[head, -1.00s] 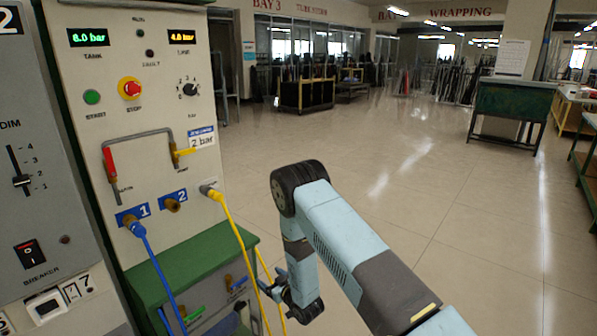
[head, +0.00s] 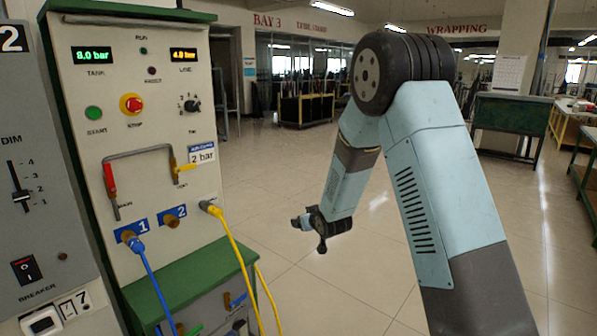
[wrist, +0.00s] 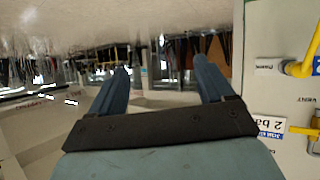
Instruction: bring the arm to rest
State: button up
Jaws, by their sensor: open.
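My gripper (wrist: 163,78) shows in the wrist view with its two blue fingers spread apart and nothing between them. In the head view, my arm is folded up at the right of the panel, its elbow high and its forearm hanging down to the left. The wrist end is at mid-picture, over open floor and clear of the panel; the fingers cannot be made out there.
A control panel (head: 140,70) stands at the left, with a blue hose (head: 160,285) and a yellow hose (head: 240,255) plugged in. A green ledge (head: 195,275) juts out below. The tiled floor between is clear.

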jog(key=s+d+r+m+g+h, duration=0.1)
jog(key=s+d+r+h, duration=0.1)
jog(key=s+d+r, duration=0.6)
jog(key=s+d+r+m+g+h, duration=0.1)
jog(key=s+d+r+m, duration=0.1)
jog(key=s+d+r, duration=0.6)
jog(key=s+d+r+g, duration=0.1)
jog(key=s+r, duration=0.1)
jog(key=s, duration=0.7)
jog(key=s+d+r+m+g+h, duration=0.1)
jog(key=s+d+r, duration=0.1)
jog(key=s, duration=0.8)
jog(key=s+d+r+m+g, duration=0.1)
jog(key=s+r, duration=0.3)
jog(key=s, duration=0.5)
jog(key=shift+s+d+g, duration=0.35)
jog(key=shift+g, duration=0.15)
jog(key=shift+c, duration=0.4)
